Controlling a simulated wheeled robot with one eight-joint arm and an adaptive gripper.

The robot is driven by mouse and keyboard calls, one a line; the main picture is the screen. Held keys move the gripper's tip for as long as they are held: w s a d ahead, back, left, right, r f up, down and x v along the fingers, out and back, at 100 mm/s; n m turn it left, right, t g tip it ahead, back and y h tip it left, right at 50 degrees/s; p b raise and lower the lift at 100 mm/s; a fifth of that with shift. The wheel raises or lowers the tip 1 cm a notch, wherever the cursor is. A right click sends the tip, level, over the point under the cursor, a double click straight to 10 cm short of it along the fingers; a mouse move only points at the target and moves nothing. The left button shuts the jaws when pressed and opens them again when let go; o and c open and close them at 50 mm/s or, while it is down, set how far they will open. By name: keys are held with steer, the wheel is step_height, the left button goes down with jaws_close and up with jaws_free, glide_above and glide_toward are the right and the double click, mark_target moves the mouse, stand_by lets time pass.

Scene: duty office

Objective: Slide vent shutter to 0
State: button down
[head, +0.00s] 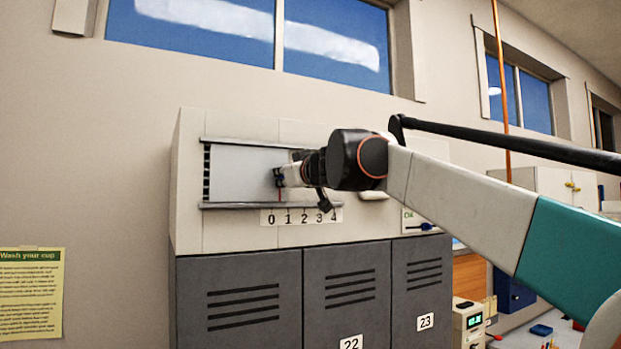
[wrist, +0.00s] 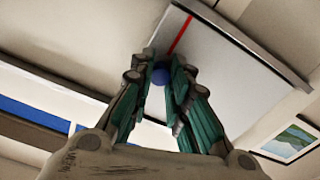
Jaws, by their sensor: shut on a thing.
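The vent shutter (head: 240,172) is a pale grey sliding panel between two dark rails on the white cabinet front. The number strip (head: 300,217) below it reads 0 to 4 from left to right. My gripper (head: 279,177) is at the panel's right part, shut on the shutter's blue knob. The knob (wrist: 161,74) shows between the green fingers in the wrist view. A red line (wrist: 181,34) runs up the panel there. In the head view, the red line's lower end stands between 0 and 1. My arm hides the right end of the vent.
Dark vent slots (head: 206,172) show left of the panel. Grey lockers (head: 243,300) stand below the cabinet. Another small slider (head: 426,226) sits on a card at the right.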

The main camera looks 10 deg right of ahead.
steer(key=shift+s+a+r, duration=0.1)
steer(key=shift+s+a, duration=0.05)
steer(key=shift+a, duration=0.35)
steer(key=shift+s+a, duration=0.15)
steer(key=shift+a, duration=0.3)
steer(key=c, duration=1.5)
jaws_free()
steer(key=shift+a, duration=0.1)
steer(key=shift+s+a, duration=0.1)
steer(key=shift+a, duration=0.1)
steer(key=shift+d, duration=0.1)
steer(key=shift+d, duration=0.1)
steer(key=v, duration=1.2)
